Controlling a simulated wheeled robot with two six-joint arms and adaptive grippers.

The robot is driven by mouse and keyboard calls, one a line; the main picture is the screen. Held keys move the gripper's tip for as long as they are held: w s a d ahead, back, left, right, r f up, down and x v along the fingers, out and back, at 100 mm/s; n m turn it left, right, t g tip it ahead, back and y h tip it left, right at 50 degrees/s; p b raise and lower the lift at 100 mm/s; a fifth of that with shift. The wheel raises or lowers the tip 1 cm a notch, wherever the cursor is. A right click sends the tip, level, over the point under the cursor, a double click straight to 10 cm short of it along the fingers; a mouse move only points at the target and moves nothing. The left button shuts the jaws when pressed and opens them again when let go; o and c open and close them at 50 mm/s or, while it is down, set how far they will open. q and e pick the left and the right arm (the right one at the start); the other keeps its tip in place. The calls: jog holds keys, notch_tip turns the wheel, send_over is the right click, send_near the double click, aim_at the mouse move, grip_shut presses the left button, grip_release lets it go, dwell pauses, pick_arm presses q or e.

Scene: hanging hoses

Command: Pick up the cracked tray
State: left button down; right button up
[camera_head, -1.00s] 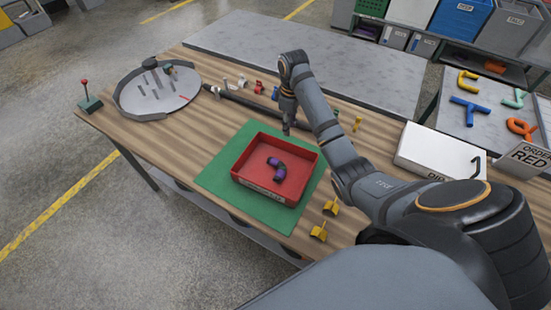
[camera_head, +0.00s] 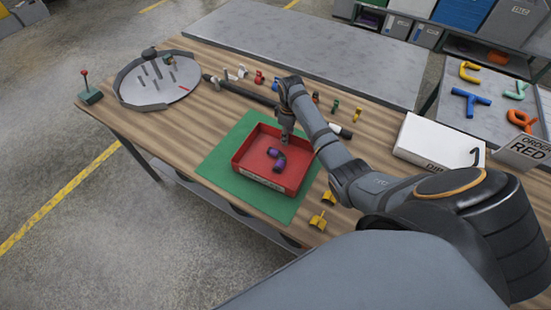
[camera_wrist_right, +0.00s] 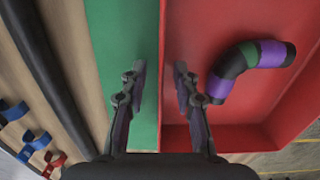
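A shallow red tray (camera_head: 240,158) with a pale label on its front wall lies on a green mat (camera_head: 215,168); no crack can be made out. A bent purple and black hose piece with a green band (camera_head: 277,160) lies inside it. My right gripper (camera_head: 287,139) points down at the tray's far wall. In the right wrist view its two fingers (camera_wrist_right: 160,75) are apart, one over the mat and one over the tray's inside, with the red wall (camera_wrist_right: 162,90) between them. Whether they touch it cannot be told. My left gripper is not in view.
A round grey dish with pegs (camera_head: 158,92) stands at the table's far left. A black hose (camera_head: 240,95) and several small coloured fittings lie behind the tray. Yellow pieces (camera_head: 318,221) lie at its right. A white box (camera_head: 425,143) stands farther right.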

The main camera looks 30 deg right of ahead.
grip_shut()
jog(key=shift+r, duration=0.15)
